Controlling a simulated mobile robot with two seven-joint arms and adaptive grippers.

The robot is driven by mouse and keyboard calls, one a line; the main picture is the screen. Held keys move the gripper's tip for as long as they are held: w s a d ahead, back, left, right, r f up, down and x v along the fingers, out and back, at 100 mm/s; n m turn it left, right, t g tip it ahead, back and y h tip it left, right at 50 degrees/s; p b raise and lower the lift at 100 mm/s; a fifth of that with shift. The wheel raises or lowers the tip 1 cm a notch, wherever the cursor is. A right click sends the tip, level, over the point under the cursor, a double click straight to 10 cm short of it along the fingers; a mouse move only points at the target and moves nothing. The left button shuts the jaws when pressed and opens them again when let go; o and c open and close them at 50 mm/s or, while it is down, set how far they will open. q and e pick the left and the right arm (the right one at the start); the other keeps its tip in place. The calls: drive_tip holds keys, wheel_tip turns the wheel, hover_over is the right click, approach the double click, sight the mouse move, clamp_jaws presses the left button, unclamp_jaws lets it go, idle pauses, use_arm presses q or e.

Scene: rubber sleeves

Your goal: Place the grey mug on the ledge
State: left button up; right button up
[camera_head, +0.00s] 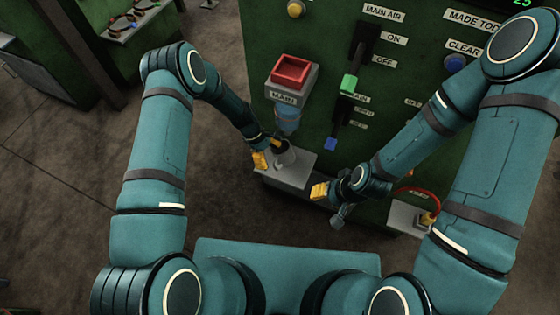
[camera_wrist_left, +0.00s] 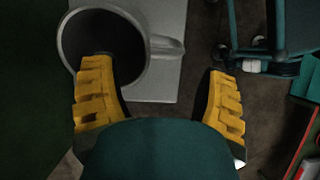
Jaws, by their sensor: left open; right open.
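The grey mug (camera_head: 286,157) is at the grey ledge (camera_head: 296,180) on the front of the green machine, partly hidden by my left gripper (camera_head: 268,150). In the left wrist view, the mug (camera_wrist_left: 68,40) shows its dark round opening, with its handle pointing right. The light grey ledge surface (camera_wrist_left: 155,85) lies below it. My left gripper (camera_wrist_left: 160,95) is open; one yellow finger overlaps the mug's opening and the other is right of the handle, apart from it. Whether any finger touches the mug cannot be told. My right gripper (camera_head: 329,200) is open, right of the ledge, with no object visible in it.
Above the ledge is a red square switch (camera_head: 291,71) marked MAIN. A green-tipped lever (camera_head: 349,84) and a blue-tipped lever (camera_head: 331,143) stick out nearby. A second grey block (camera_head: 407,216) with a red cable is at the right. Floor is open at the left.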

use_arm(q)
drive_tip(key=w+a, duration=0.3)
drive_tip(key=a, duration=0.4)
drive_tip(key=s+d+r+m+t, duration=0.1)
drive_tip(key=s+d+r+m, duration=0.1)
drive_tip(key=s+r+m, duration=0.2)
drive_tip(key=s+d+r+m+t, duration=0.1)
drive_tip(key=s+d+r+m, duration=0.1)
drive_tip(key=s, duration=0.8)
drive_tip(key=s+d+r+m+t+y, duration=0.1)
drive_tip(key=s+r+m, duration=0.4)
drive_tip(key=s+m, duration=0.1)
drive_tip(key=shift+s+d+r+t, duration=0.3)
drive_tip(key=shift+s+d+t, duration=0.1)
drive_tip(key=shift+s, duration=0.25)
